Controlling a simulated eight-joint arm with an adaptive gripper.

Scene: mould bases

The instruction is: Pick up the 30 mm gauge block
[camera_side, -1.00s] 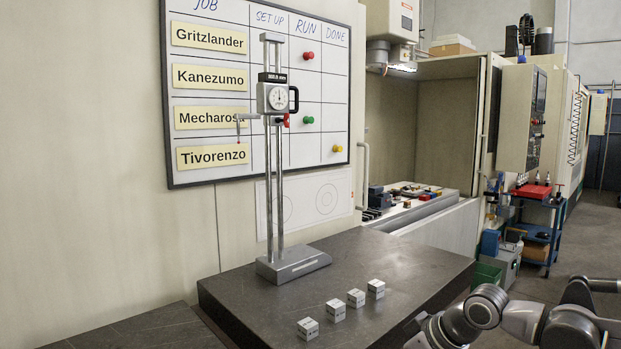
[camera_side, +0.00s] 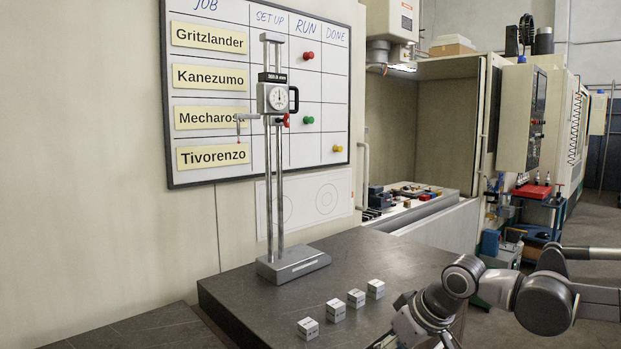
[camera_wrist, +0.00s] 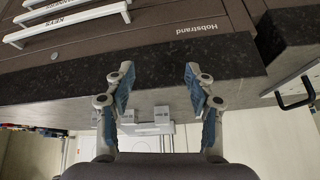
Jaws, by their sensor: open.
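Several small light gauge blocks stand apart in a slanting row on the dark granite plate (camera_side: 235,300): a nearest block (camera_side: 308,328), a second (camera_side: 336,310), a third (camera_side: 356,298) and a farthest (camera_side: 376,289). Their markings are too small to read, so I cannot tell which is 30 mm. In the wrist view, my gripper (camera_wrist: 158,75) is open and empty, its fingers spread apart. Two blocks, a left one (camera_wrist: 127,117) and a right one (camera_wrist: 162,114), show beyond and between the fingers. In the side view my wrist is right of the row; the fingertips are not clear.
A height gauge (camera_side: 293,265) stands on the plate behind the blocks. A job board (camera_side: 260,95) hangs on the wall. The wrist view shows a drawer cabinet marked Hobstrand (camera_wrist: 150,40) beside the plate edge. The plate's front left is clear.

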